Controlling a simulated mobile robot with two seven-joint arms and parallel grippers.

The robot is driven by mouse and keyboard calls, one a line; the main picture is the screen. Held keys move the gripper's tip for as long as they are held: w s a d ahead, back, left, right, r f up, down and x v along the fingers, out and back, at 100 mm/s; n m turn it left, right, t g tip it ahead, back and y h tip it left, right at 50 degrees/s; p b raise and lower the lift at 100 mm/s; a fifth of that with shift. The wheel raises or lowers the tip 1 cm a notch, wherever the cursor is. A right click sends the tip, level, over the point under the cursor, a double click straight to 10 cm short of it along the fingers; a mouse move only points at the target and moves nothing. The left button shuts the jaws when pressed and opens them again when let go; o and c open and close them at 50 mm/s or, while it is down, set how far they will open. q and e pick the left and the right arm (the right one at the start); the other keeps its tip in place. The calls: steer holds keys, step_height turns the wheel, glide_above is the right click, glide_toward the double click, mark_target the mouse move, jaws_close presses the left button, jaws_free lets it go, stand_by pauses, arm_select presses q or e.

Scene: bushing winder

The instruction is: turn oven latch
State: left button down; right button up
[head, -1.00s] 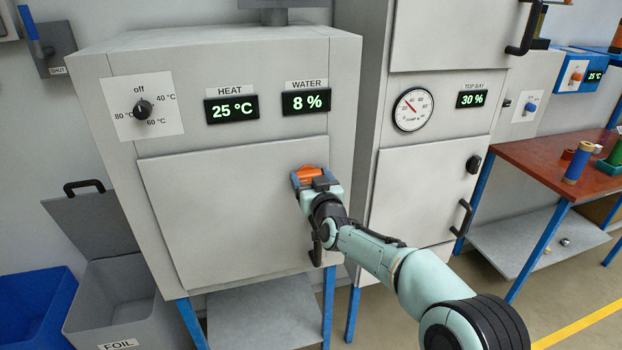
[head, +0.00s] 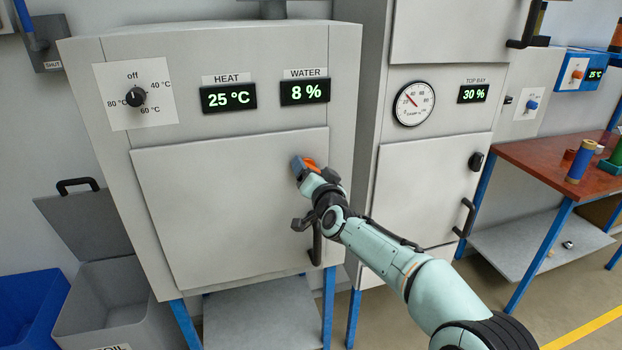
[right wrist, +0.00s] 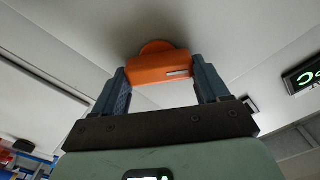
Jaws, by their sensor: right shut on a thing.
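The oven (head: 230,210) is a light grey cabinet with a flat door, and its door looks shut. The orange latch (head: 311,164) sits at the upper right of the door. It fills the middle of the right wrist view (right wrist: 160,69), with a pale slot mark on its face. My right gripper (head: 304,168) is at the latch, its two blue-grey fingers (right wrist: 161,84) on either side of it, shut on it. In the head view the gripper is tilted and hides part of the latch. My left gripper is not in view.
A black door handle (head: 316,243) is below the latch, close to my right wrist. A dial (head: 135,97) and two displays are above the door. A taller cabinet (head: 425,190) stands to the right. Bins (head: 110,300) stand at lower left.

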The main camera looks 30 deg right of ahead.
steer(key=m+b, duration=0.2)
steer(key=m, duration=0.3)
steer(key=m+b, duration=0.2)
steer(key=m, duration=0.3)
steer(key=shift+d+f+m, duration=0.1)
steer(key=shift+d+m, duration=0.1)
steer(key=shift+m, duration=0.2)
stand_by(0.3)
steer(key=o, duration=1.1)
steer(key=shift+f, duration=0.1)
steer(key=shift+c, duration=0.2)
steer(key=shift+s, duration=0.1)
steer(key=b+v, duration=0.2)
steer(key=v, duration=1.1)
